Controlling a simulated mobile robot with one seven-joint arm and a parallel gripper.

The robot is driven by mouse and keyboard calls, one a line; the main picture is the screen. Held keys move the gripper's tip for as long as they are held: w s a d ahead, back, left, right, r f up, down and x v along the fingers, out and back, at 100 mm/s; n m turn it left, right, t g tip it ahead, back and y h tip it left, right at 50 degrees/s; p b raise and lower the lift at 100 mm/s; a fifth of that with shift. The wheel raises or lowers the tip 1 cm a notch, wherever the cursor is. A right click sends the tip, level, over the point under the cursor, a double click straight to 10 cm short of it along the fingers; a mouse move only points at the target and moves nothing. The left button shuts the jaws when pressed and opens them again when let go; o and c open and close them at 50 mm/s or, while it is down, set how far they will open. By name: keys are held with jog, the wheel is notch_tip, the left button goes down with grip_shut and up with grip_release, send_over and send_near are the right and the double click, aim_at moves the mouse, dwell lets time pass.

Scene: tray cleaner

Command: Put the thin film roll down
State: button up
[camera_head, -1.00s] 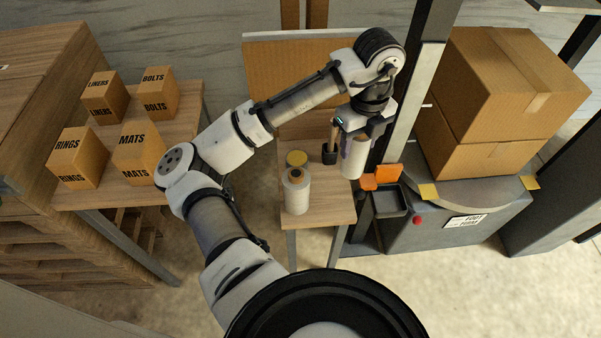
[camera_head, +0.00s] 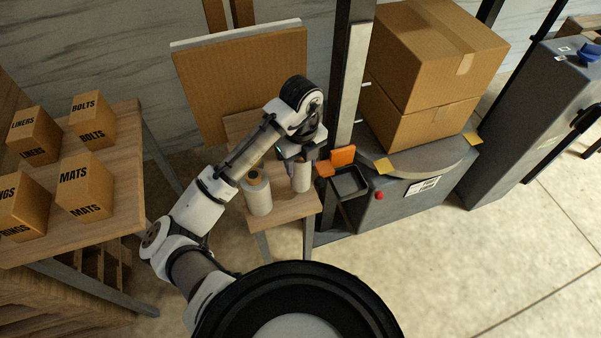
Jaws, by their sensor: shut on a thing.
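The thin film roll (camera_head: 302,177) is a narrow white cylinder, held upright beneath my gripper (camera_head: 300,160). My gripper points down and is shut on its top. The roll's lower end is over the right side of the small wooden table (camera_head: 285,215). I cannot tell whether it touches the top. A thicker pale roll (camera_head: 257,197) with a brown core stands on the table to its left, apart from it.
An orange piece (camera_head: 342,156) and a dark tray (camera_head: 349,182) sit right of the table, by a grey machine (camera_head: 410,195) bearing two large cartons (camera_head: 430,75). A brown board (camera_head: 235,85) stands behind. Labelled boxes (camera_head: 85,185) stand on a left table. The small table's front right is bare.

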aim_at(301, 174)
jog(key=shift+f, duration=2.45)
jog(key=shift+f, duration=0.1)
jog(key=o, duration=1.2)
jog(key=shift+c, duration=0.2)
notch_tip(301, 174, up, 12)
jog(key=shift+r, duration=0.15)
